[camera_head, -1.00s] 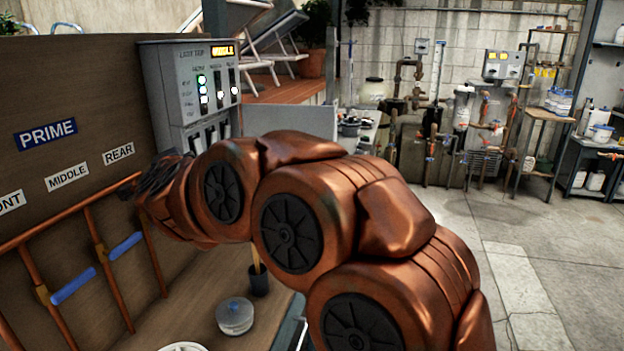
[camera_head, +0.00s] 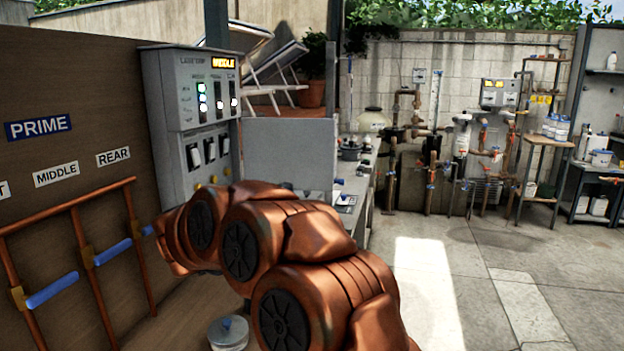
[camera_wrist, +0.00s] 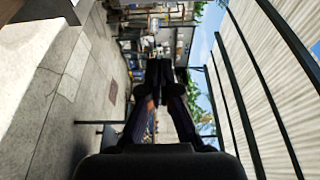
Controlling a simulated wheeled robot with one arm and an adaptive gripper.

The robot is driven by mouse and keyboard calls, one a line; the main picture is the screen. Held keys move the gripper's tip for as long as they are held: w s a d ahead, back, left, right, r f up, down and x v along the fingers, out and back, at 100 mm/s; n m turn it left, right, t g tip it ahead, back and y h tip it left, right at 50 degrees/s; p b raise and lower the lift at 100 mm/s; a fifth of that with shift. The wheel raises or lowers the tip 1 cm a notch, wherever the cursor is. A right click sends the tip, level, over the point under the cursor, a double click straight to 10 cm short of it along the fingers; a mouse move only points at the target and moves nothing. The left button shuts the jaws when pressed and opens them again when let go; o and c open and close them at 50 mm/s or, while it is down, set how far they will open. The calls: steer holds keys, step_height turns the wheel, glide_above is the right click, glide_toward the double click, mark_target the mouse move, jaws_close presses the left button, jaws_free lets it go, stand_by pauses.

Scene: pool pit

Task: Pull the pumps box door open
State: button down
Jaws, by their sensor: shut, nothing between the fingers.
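The grey pumps box (camera_head: 190,95) is on the brown wooden wall in the head view. The hinge side is not clear. My arm covers the box's lower part and hides my gripper in the head view. In the wrist view my gripper (camera_wrist: 160,72) is shut and empty, with its dark fingertips together and clear of the box, which is not seen there.
A copper pipe rack with blue handles (camera_head: 92,255) is on the wall at the left. A lidded jar (camera_head: 228,333) stands on the wooden counter beside my arm. Pipes and a white tank (camera_head: 374,120) stand at the back. The concrete floor (camera_head: 470,290) at the right is open.

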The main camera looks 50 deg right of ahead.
steer(key=w+d+p, duration=0.1)
steer(key=w+d, duration=0.1)
steer(key=d, duration=1)
steer(key=shift+d, duration=0.2)
steer(key=shift+w, duration=0.15)
